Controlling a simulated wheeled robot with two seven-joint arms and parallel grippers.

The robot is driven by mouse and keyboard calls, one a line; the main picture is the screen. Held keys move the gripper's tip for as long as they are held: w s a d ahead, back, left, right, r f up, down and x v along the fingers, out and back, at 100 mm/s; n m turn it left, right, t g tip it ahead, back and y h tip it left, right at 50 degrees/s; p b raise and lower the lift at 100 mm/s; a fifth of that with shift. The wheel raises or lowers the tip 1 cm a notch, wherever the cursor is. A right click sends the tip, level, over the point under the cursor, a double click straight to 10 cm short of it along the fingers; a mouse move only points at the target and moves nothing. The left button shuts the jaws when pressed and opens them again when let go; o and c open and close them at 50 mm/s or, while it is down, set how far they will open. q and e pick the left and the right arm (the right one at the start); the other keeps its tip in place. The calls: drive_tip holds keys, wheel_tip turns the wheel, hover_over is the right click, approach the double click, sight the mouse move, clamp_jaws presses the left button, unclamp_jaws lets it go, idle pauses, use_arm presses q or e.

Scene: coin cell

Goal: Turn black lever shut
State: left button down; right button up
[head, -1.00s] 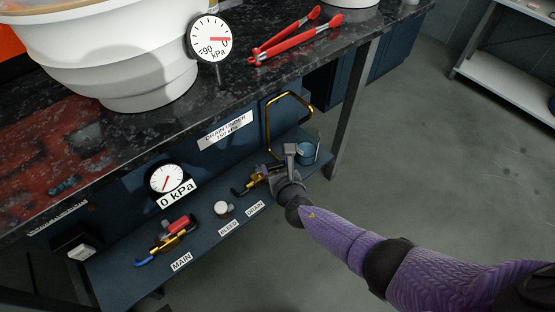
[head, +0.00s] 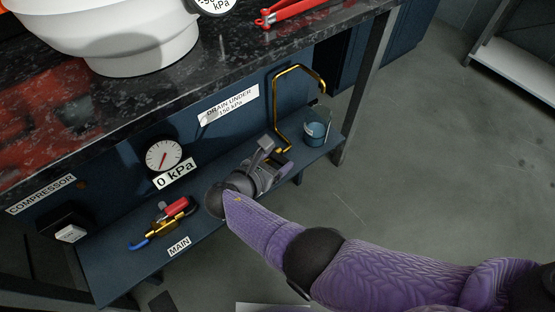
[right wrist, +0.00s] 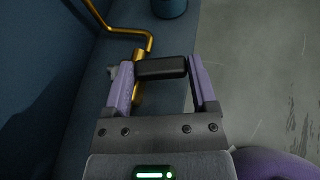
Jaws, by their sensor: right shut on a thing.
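The black lever (right wrist: 162,68) lies crosswise between the two fingers of my right gripper (right wrist: 163,82) in the right wrist view. The gripper is shut on it. The lever's left end meets a brass valve body (right wrist: 139,60), from which the brass pipe rises. In the head view my right gripper (head: 277,170) reaches over the low shelf and hides the lever and the valve. My left gripper is not in view.
A bent brass pipe (head: 276,105) and a blue cup (head: 317,130) stand just beyond the gripper. A gauge (head: 164,157) reads 0 kPa. The MAIN valve (head: 168,223), with red and blue parts, sits left on the shelf (head: 120,265). The worktop edge overhangs the shelf.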

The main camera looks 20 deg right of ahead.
drive_tip(key=shift+a+f+m+g+h+b, duration=0.15)
drive_tip(key=shift+a+m+g+h+b, duration=0.15)
drive_tip(key=shift+m+g+b, duration=0.3)
drive_tip(key=shift+a+f+m+g+h+b, duration=0.1)
drive_tip(key=shift+a+m+g+h+b, duration=0.05)
drive_tip(key=shift+m+g+h+b, duration=0.4)
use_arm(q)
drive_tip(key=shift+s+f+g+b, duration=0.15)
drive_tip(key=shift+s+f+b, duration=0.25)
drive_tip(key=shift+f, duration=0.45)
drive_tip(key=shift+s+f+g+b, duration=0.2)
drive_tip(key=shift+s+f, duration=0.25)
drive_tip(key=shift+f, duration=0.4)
use_arm(e)
drive_tip(key=shift+a+r+m+g, duration=0.1)
drive_tip(key=shift+r+m+g, duration=0.1)
drive_tip(key=shift+m+g, duration=0.25)
